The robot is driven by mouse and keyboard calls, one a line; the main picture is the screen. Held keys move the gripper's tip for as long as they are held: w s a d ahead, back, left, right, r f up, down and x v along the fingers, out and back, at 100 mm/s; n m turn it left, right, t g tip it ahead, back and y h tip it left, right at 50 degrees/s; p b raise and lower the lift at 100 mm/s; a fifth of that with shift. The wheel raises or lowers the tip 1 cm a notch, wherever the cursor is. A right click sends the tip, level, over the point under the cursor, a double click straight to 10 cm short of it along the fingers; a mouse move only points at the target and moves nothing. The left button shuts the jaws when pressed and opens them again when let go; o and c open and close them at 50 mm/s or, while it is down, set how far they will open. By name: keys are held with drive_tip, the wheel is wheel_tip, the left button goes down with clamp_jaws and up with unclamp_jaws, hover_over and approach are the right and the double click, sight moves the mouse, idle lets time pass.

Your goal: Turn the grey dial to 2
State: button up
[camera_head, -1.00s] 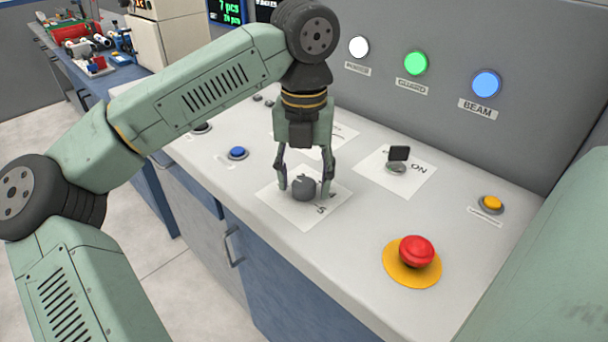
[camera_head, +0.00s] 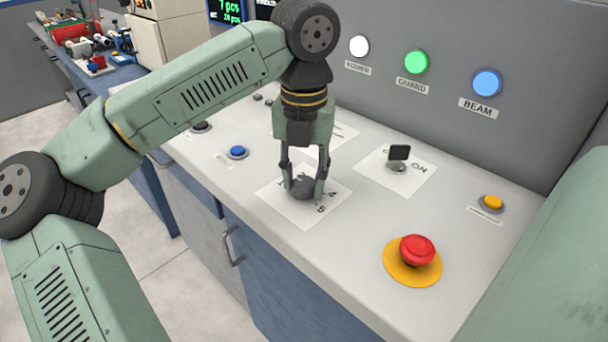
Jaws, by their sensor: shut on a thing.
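The grey dial (camera_head: 304,191) sits on a white label card (camera_head: 291,214) on the console top. My gripper (camera_head: 305,187) points down from above and is shut on the dial, with one finger on each side of it. Two printed digits, which look like 4 and 5, show on the card to the right and front of the dial. The other digits and the dial's pointer are hidden by the fingers or too small to read, so I cannot tell its setting.
A black key switch (camera_head: 398,154) on a card marked ON is to the right. A red stop button (camera_head: 416,250) stands at the front right, a yellow button (camera_head: 492,203) beyond it. A blue button (camera_head: 237,152) is at the left. Lit lamps line the back panel.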

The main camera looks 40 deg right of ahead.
sight(305, 182)
drive_tip(key=m, duration=0.4)
drive_tip(key=shift+m+b, duration=0.3)
drive_tip(key=shift+m, duration=2.2)
drive_tip(key=o, duration=1.2)
drive_tip(key=shift+c, duration=0.2)
wheel_tip(305, 182, up, 12)
